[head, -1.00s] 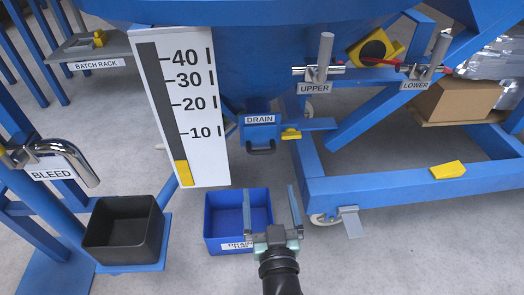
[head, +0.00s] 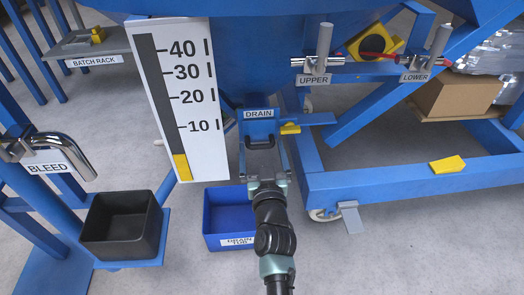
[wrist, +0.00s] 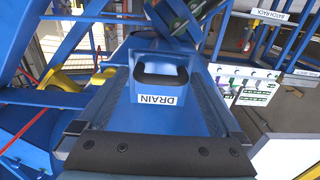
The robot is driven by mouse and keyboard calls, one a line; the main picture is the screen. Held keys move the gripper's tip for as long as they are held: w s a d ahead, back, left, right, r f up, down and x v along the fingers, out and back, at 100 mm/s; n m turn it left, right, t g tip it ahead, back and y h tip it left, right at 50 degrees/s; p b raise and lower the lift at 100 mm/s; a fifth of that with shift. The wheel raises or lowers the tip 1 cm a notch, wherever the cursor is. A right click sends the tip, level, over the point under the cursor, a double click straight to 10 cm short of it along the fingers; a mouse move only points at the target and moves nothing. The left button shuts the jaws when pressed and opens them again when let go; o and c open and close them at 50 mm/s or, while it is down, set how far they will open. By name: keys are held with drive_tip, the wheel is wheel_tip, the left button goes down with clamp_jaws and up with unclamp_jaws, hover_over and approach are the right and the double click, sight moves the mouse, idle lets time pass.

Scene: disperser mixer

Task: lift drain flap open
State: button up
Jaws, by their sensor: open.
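The blue drain flap (head: 262,130) sits under the DRAIN label at the bottom of the blue hopper. It looks closed. Its black bar handle (head: 261,147) is on its front; the wrist view shows the handle (wrist: 160,78) upside down with the DRAIN label (wrist: 157,100). My gripper (head: 263,150) is open in front of the flap, one finger on each side of the handle. The handle lies between the fingers and nothing is gripped. I cannot tell whether a finger touches the flap.
A blue drain tub (head: 228,222) stands on the floor below, partly behind my arm. A yellow piece (head: 290,128) is just right of the flap. The level gauge board (head: 185,100) stands close on the left. A blue frame beam (head: 400,188) runs at the right.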

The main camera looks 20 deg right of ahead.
clamp_jaws()
drive_tip(key=shift+d, duration=0.1)
idle(0.4)
drive_tip(key=shift+s+r+p, duration=0.1)
drive_tip(key=shift+r+p, duration=0.1)
drive_tip(key=shift+p, duration=0.4)
